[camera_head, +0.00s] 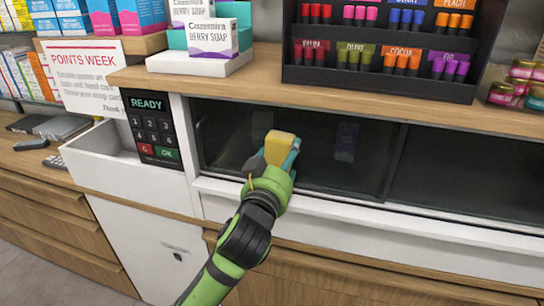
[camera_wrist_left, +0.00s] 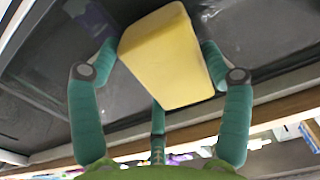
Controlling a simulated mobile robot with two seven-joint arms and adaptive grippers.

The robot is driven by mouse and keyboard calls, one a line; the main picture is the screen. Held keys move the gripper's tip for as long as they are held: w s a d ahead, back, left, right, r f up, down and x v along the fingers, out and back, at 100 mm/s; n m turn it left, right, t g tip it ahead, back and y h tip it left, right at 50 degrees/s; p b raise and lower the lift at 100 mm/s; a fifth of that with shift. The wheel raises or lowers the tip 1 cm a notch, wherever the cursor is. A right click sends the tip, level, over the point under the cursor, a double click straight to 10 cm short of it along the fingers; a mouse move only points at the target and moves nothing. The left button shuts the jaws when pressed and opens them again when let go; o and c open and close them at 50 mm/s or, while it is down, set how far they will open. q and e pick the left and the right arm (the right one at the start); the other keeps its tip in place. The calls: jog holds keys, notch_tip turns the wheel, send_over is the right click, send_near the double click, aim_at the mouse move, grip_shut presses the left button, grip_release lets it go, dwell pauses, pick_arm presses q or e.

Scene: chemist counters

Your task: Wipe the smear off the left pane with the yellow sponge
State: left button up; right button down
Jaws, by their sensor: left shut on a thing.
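My left gripper (camera_head: 275,160) is shut on the yellow sponge (camera_head: 279,146) in front of the dark left pane (camera_head: 225,130) of the counter. In the left wrist view its teal fingers (camera_wrist_left: 163,75) hold the sponge (camera_wrist_left: 165,55) from both sides, with a third finger below. The sponge is at or very near the glass; I cannot tell whether it touches. A faint bluish patch (camera_head: 346,142) shows on the pane right of the sponge; I cannot tell whether it is the smear or a reflection. My right gripper is not in view.
A white ledge (camera_head: 330,205) runs below the panes, and the right pane (camera_head: 465,170) is beside the left one. A keypad (camera_head: 153,128) reading READY is at the left. Above are soap boxes (camera_head: 213,38) and a dark lipstick rack (camera_head: 380,80) on the wooden top.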

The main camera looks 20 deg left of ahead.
aim_at(266, 157)
pick_arm(q)
jog(key=shift+s+d, duration=0.1)
jog(key=shift+d, duration=3.85)
jog(key=shift+a+r+p, duration=0.1)
jog(key=shift+a+p, duration=0.2)
jog(key=shift+a, duration=0.25)
jog(key=shift+a+p, duration=0.55)
jog(key=shift+a, duration=1.05)
jog(key=shift+a+p, duration=0.45)
jog(key=shift+a, duration=0.5)
jog(key=shift+a+p, duration=0.7)
jog(key=shift+a, duration=1.1)
jog(key=shift+w+a, duration=0.2)
jog(key=shift+a, duration=0.65)
jog(key=shift+s, duration=0.1)
jog(key=shift+s+p, duration=0.75)
jog(key=shift+s, duration=2.2)
